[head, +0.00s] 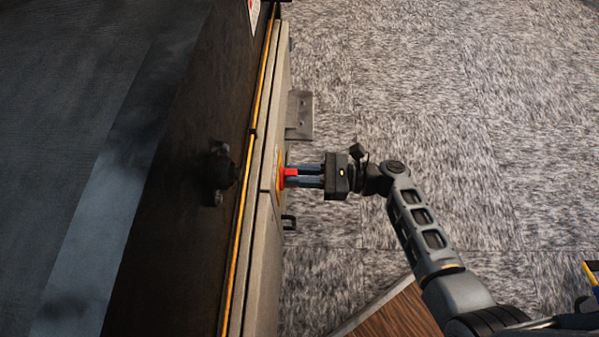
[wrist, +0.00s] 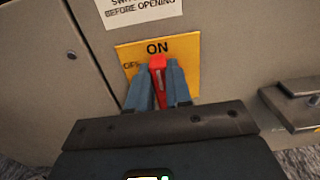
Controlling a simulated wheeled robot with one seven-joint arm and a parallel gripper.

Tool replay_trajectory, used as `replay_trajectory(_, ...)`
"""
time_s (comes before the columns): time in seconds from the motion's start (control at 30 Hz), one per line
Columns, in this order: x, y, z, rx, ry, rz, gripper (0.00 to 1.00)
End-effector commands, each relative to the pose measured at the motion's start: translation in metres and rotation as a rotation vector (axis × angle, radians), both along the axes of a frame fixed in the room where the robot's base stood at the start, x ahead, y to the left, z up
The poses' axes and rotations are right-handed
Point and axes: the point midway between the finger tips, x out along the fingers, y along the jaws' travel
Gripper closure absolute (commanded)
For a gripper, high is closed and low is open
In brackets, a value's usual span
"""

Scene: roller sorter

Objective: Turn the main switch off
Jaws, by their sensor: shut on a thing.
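The main switch is a red handle (wrist: 158,80) on a yellow plate (wrist: 190,50) on the grey cabinet front. The handle points up toward the word ON in the wrist view; the word OFF at the plate's left is partly hidden by a finger. In the head view the red handle (head: 290,178) stands out from the cabinet's side. My gripper (wrist: 160,85) is shut on the red handle, one blue-grey finger on each side. In the head view my gripper (head: 298,177) reaches the cabinet from the right.
The grey cabinet (head: 264,235) has a metal bracket (head: 300,115) and a small dark handle (head: 289,222) sticking out near the switch. A white label (wrist: 140,10) is above the plate. A wooden surface (head: 390,315) is at the bottom.

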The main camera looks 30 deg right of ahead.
Motion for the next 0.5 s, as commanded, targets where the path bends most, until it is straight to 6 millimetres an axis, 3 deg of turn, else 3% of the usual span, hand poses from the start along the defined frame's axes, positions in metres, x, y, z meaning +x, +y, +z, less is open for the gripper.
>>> replay_trajectory(0.5,-0.0014,0.0019,0.0001,-0.055,-0.076,0.002,1.00)
